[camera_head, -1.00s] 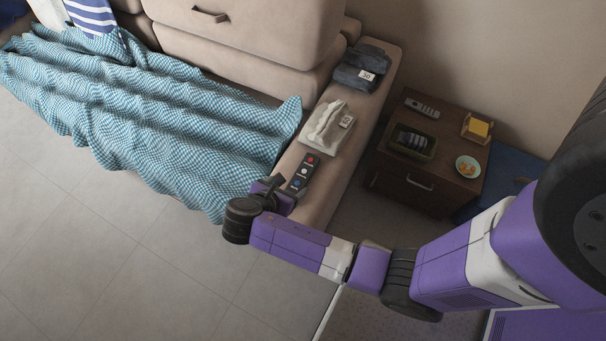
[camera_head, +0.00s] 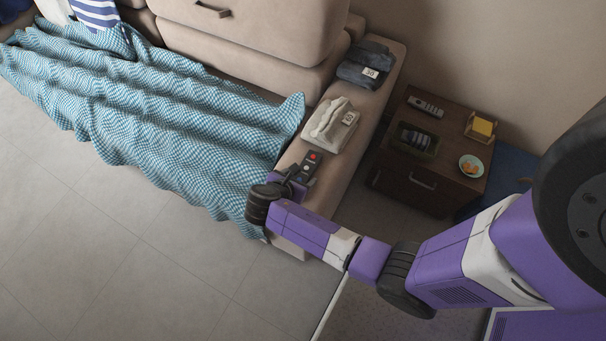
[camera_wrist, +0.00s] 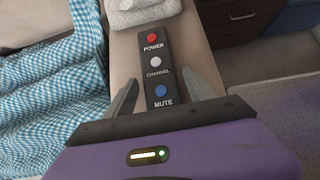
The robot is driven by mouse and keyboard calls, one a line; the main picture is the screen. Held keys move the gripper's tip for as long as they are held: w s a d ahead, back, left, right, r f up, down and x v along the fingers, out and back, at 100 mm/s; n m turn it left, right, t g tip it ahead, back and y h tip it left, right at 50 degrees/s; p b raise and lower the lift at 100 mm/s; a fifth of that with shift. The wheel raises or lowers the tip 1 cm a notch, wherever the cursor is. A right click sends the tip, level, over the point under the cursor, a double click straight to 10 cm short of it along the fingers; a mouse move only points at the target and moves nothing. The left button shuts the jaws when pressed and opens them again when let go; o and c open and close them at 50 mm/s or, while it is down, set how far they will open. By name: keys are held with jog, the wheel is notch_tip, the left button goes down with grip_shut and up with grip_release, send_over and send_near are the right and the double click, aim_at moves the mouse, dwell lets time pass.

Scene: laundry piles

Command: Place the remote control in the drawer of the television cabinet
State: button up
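A black remote control (camera_head: 312,161) lies on the beige sofa armrest (camera_head: 290,241). In the wrist view the remote (camera_wrist: 156,62) shows red, white and blue buttons labelled POWER, CHANNEL and MUTE. My gripper (camera_wrist: 160,86) is open, with one finger on each side of the remote's near end. No grip on it shows. In the head view my gripper (camera_head: 293,184) hides the remote's lower part. A dark brown cabinet (camera_head: 448,176) with a handled drawer front (camera_head: 421,183) stands right of the sofa, its drawer closed. I cannot tell whether it is the television cabinet.
Folded light cloth (camera_head: 330,124) and folded dark cloth (camera_head: 365,66) lie farther up the armrest. The cabinet top holds a grey remote (camera_head: 425,106), a dark tray (camera_head: 433,150), a yellow item in a holder (camera_head: 482,128) and a plate (camera_head: 463,160). A checkered blanket (camera_head: 160,120) covers the seat.

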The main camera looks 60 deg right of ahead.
grip_shut()
jog(key=shift+r, duration=0.15)
